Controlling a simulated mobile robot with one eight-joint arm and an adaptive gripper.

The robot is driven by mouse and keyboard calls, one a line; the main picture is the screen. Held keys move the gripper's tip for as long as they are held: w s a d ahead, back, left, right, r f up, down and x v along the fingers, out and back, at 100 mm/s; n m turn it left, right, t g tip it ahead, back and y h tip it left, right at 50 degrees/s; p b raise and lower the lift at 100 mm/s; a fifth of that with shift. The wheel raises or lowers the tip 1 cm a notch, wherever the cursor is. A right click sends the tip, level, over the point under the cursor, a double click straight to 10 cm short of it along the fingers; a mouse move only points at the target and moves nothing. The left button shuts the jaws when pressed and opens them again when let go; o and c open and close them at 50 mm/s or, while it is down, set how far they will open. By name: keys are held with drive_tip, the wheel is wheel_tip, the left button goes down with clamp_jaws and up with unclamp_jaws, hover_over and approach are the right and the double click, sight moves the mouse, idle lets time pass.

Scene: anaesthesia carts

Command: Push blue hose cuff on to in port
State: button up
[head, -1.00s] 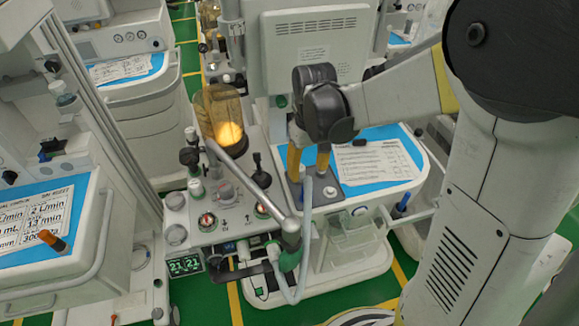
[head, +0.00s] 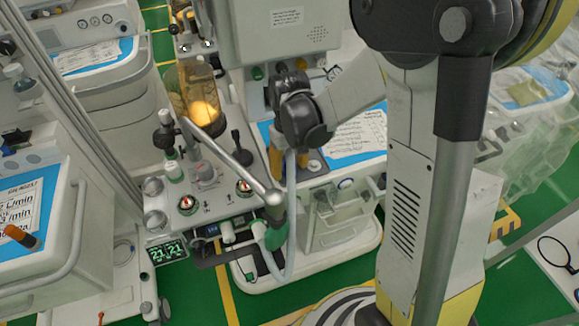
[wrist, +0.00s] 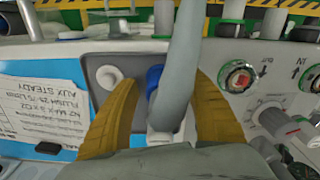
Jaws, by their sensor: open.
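My gripper (wrist: 163,82) is open, its two yellow fingers standing on either side of a grey hose (wrist: 182,60) in the wrist view. A blue cuff (wrist: 154,78) shows between the fingers, partly behind the hose and closer to the left finger. Whether it touches a port cannot be told. In the head view my gripper (head: 288,158) points down at the cart's grey panel, and the hose (head: 291,200) runs down past it to a green fitting (head: 276,237). The cuff is hidden there. An "IN" label (wrist: 297,72) shows right of a red-centred round fitting (wrist: 240,76).
A glowing amber canister (head: 203,100) and a slanting metal arm (head: 232,165) stand left of my gripper. A blue mat with a printed sheet (head: 358,140) lies to its right.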

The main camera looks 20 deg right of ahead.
clamp_jaws()
drive_tip(key=shift+r, duration=0.1)
